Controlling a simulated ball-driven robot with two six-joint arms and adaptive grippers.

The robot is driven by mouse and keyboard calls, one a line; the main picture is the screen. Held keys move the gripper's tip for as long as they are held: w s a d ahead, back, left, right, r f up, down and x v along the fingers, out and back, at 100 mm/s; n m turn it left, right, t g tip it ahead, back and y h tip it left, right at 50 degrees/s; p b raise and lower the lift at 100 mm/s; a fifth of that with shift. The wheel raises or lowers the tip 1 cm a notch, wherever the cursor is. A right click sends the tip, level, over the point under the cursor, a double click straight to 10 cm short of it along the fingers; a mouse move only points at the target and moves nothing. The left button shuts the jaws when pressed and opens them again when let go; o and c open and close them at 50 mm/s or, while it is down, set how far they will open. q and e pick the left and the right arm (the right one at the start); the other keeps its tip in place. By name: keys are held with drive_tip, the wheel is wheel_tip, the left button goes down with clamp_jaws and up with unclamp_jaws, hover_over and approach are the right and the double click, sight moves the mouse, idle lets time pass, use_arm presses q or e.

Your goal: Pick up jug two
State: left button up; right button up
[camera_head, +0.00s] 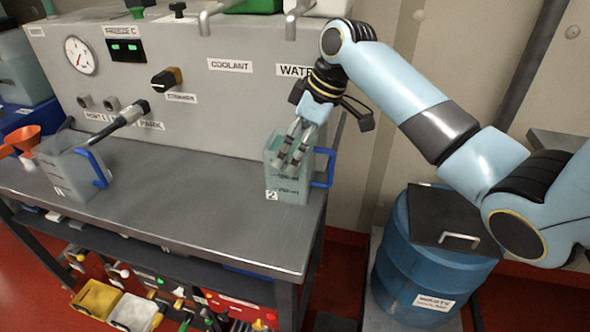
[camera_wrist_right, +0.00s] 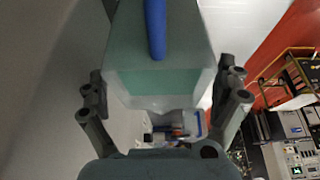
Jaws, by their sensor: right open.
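Jug two (camera_head: 288,190), a translucent jug with greenish liquid, a blue handle on its right side and a "2" label, stands upright near the right end of the grey bench. My right gripper (camera_head: 287,158) comes down from above, with its fingers over the front of the jug in the head view. In the right wrist view, the jug (camera_wrist_right: 185,50) with its blue handle (camera_wrist_right: 155,28) lies between the open fingers (camera_wrist_right: 163,92). I cannot tell whether the fingers touch it. My left gripper is not in view.
The labelled panel (camera_head: 215,105) rises behind. A blue drum (camera_head: 428,265) stands at the right. The middle of the bench is clear.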

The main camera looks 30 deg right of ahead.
drive_tip(key=c, duration=1.5)
drive_tip(key=shift+r, duration=0.1)
drive_tip(key=shift+r, duration=0.1)
